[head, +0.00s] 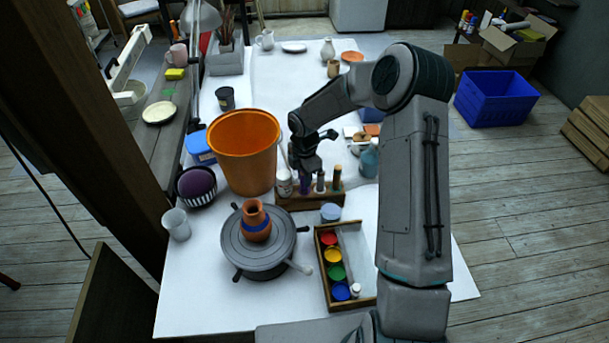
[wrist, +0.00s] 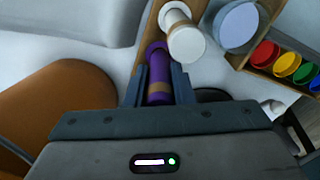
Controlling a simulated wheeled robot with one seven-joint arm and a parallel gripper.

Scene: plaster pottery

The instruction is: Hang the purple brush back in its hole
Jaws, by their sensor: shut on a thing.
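My gripper (head: 305,168) points down over the wooden rack (head: 295,202) and is shut on the purple brush (wrist: 158,80). The brush also shows as a small purple piece (head: 304,184) under my gripper in the head view. In the wrist view the brush lies between my two fingers (wrist: 160,86), its wider purple end by the wooden rack (wrist: 146,38). I cannot tell whether it is in a hole. In the head view a white-topped piece (head: 284,182) stands left of it on the rack; a grey one (head: 320,182) and a green-and-brown one (head: 337,178) stand right.
An orange bucket (head: 243,150) stands close left of my gripper. In front are a turntable (head: 258,262) with a clay vase (head: 256,222), a blue-lidded jar (head: 330,212) and a paint tray (head: 320,262). A blue-grey bottle (head: 369,160) stands to the right.

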